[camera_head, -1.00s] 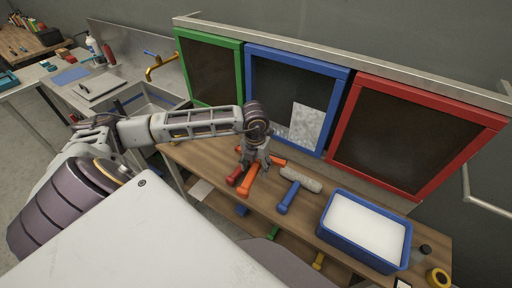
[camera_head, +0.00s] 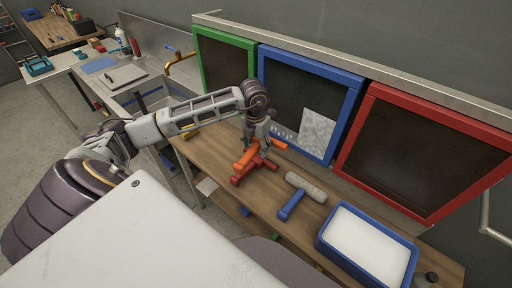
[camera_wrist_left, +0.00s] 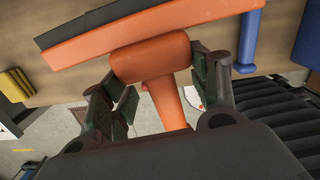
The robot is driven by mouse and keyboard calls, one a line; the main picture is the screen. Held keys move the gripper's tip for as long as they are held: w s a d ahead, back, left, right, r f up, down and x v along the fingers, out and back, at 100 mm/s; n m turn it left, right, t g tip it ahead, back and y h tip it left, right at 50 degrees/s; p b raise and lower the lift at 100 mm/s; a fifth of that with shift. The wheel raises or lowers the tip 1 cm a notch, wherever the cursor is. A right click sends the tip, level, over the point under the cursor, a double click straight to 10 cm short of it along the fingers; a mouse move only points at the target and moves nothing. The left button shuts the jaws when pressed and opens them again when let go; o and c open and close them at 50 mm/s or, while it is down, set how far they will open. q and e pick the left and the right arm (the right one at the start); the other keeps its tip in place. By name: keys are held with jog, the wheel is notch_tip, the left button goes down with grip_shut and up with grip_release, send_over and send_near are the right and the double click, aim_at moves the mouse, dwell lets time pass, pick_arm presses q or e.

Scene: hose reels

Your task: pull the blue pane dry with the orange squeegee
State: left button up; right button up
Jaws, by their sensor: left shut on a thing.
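My left gripper (camera_head: 260,142) is shut on the orange squeegee (camera_head: 246,158), just above the bench in front of the blue pane's lower left. In the left wrist view the fingers (camera_wrist_left: 165,85) sit on both sides of the squeegee's (camera_wrist_left: 178,50) thick orange middle, with its long dark-edged head across the top. The blue pane (camera_head: 288,88) has a blue frame and dark glass. A pale, wet-looking patch (camera_head: 318,128) covers its lower right, and paler specks show at its lower left. My right gripper is not in view.
A red tool (camera_head: 243,179) lies on the bench under the orange squeegee. Green (camera_head: 224,38) and red (camera_head: 349,133) framed panes flank the blue one.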

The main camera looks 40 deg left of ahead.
pick_arm(q)
jog(key=shift+w+m, duration=0.2)
jog(key=shift+m, duration=0.5)
jog(key=shift+w, duration=0.2)
jog(key=shift+w+d, duration=0.2)
jog(key=shift+w, duration=2.35)
jog(key=shift+w+r, duration=0.1)
jog(key=shift+w, duration=0.7)
dwell(0.7)
jog(key=shift+b, duration=0.35)
jog(key=shift+s+f+b, duration=0.1)
jog(key=shift+f+b, duration=1.25)
jog(key=shift+f, duration=0.75)
jog(key=shift+s, duration=0.15)
